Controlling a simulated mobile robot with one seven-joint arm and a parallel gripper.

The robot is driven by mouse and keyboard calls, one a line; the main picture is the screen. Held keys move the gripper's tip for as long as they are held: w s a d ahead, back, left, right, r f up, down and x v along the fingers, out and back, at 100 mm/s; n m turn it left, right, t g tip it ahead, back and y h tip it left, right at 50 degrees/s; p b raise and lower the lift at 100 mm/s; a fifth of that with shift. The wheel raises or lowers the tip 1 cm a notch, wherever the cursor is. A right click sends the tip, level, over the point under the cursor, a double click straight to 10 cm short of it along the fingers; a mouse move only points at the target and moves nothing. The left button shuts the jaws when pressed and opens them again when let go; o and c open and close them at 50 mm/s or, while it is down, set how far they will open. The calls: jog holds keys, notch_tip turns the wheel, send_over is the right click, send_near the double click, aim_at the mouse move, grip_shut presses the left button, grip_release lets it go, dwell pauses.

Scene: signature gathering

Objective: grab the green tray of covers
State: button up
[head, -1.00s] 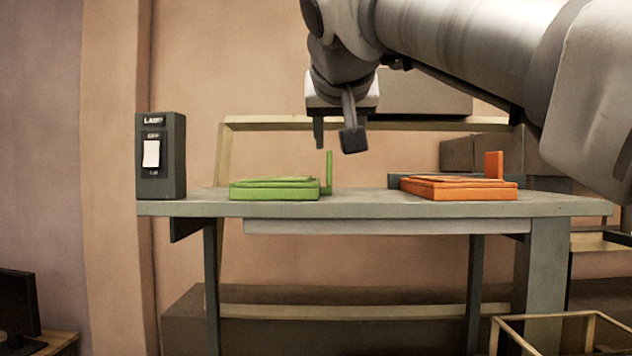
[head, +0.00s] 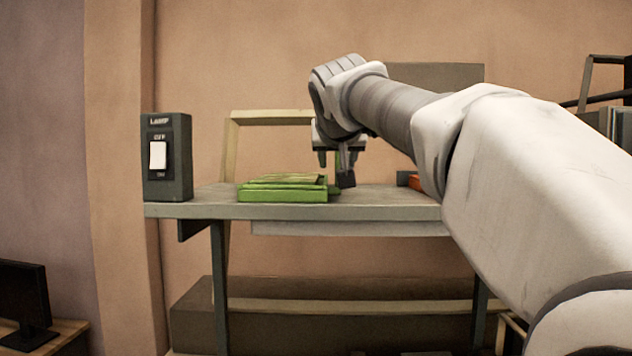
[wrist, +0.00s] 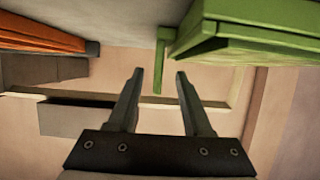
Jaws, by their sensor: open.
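The green tray (head: 283,195) lies flat on the table with green covers (head: 285,179) stacked in it. Its upright green handle stands at the tray's right end, partly hidden behind my gripper in the head view. My gripper (head: 335,176) is open and points down at this handle. In the wrist view the tray (wrist: 255,48) is at the upper right, and its handle (wrist: 161,70) shows just beyond and between the tips of my open gripper (wrist: 158,75). The fingers look apart from the handle; exact contact cannot be told.
The grey table (head: 350,206) carries a dark lamp switch box (head: 167,157) at its left end. An orange tray (head: 415,181) is mostly hidden behind my arm in the head view; it also shows at the wrist view's upper left (wrist: 40,38). Bare tabletop lies between the trays.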

jog(key=p+x, duration=0.2)
jog(key=x, duration=0.3)
jog(key=shift+w+r, duration=0.1)
jog(key=shift+w, duration=0.05)
jog(key=shift+d, duration=0.1)
jog(key=shift+c, duration=0.2)
grip_shut()
dwell(1.0)
